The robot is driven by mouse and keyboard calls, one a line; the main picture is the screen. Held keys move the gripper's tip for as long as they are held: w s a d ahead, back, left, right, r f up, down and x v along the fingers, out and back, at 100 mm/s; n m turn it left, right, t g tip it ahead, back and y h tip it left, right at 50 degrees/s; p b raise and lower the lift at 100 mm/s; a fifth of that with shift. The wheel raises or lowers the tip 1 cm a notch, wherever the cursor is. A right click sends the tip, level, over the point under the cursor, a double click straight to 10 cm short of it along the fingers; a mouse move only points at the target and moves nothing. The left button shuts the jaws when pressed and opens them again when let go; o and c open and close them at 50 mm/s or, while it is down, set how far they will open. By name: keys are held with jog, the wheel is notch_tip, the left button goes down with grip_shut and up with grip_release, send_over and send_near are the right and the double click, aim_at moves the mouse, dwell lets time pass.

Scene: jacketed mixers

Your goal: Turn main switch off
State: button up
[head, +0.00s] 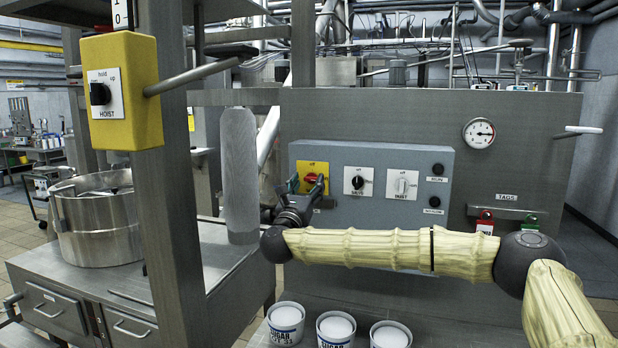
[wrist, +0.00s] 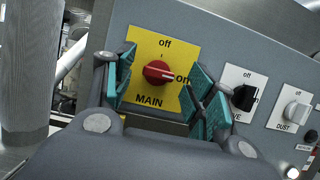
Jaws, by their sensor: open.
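The main switch is a red rotary knob (wrist: 158,72) on a yellow plate (wrist: 140,88) marked "off" at top, "on" at right and "MAIN" below. Its handle points right, towards "on". In the head view the red knob (head: 311,178) sits at the left end of the grey-blue control box (head: 345,208). My gripper (wrist: 163,88) is open, with one teal-padded finger left of the knob and the other right of it. Whether the knob lies between the pads in depth is unclear. In the head view my gripper (head: 304,204) is just below and left of the plate.
A black knob (wrist: 243,98) and a grey "DUST" knob (wrist: 294,113) are right of the main switch. Several sugar tubs (head: 336,330) stand below my arm. A yellow hoist box (head: 122,90) is at left.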

jog(key=shift+x, duration=0.8)
jog(key=c, duration=1)
jog(key=shift+f, duration=0.1)
